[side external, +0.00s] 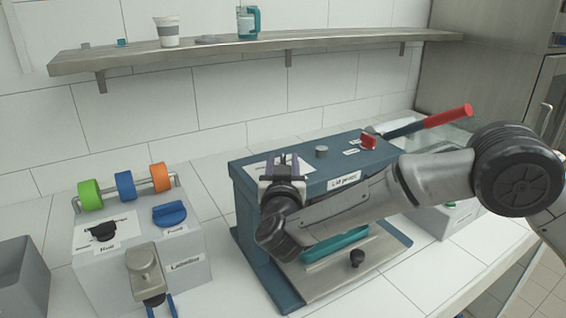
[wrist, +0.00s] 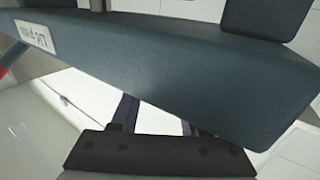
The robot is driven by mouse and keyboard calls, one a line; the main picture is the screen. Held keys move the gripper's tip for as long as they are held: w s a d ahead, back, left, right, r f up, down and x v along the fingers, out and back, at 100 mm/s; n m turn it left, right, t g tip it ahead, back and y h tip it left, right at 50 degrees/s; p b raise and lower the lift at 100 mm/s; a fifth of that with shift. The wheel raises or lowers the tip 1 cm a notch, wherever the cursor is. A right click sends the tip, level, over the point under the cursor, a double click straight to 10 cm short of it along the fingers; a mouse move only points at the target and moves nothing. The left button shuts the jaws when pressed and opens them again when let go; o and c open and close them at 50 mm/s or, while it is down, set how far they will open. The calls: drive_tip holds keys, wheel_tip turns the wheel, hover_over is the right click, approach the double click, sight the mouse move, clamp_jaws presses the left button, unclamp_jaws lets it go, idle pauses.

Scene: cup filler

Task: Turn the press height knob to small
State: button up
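The blue lid press (side external: 245,195) stands on the counter, with a white label sheet (side external: 256,168) on its top left. My gripper (side external: 283,161) is at that left end of the press, in front of the sheet. Its two purple fingers stand apart, and a small dark part shows between them; I cannot tell whether this is the press height knob. In the wrist view, the fingers (wrist: 157,115) are spread, their tips partly hidden by the press body (wrist: 200,70). No height knob is clearly visible there. A grey round knob (side external: 321,151) sits on the press top, to the right.
A red-handled lever (side external: 440,118) rises at the right. The grey labelling box (side external: 165,258) with coloured rolls stands left. A shelf (side external: 220,52) runs above.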

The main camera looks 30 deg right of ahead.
drive_tip(key=v, duration=1.4)
drive_tip(key=shift+w+d, duration=0.1)
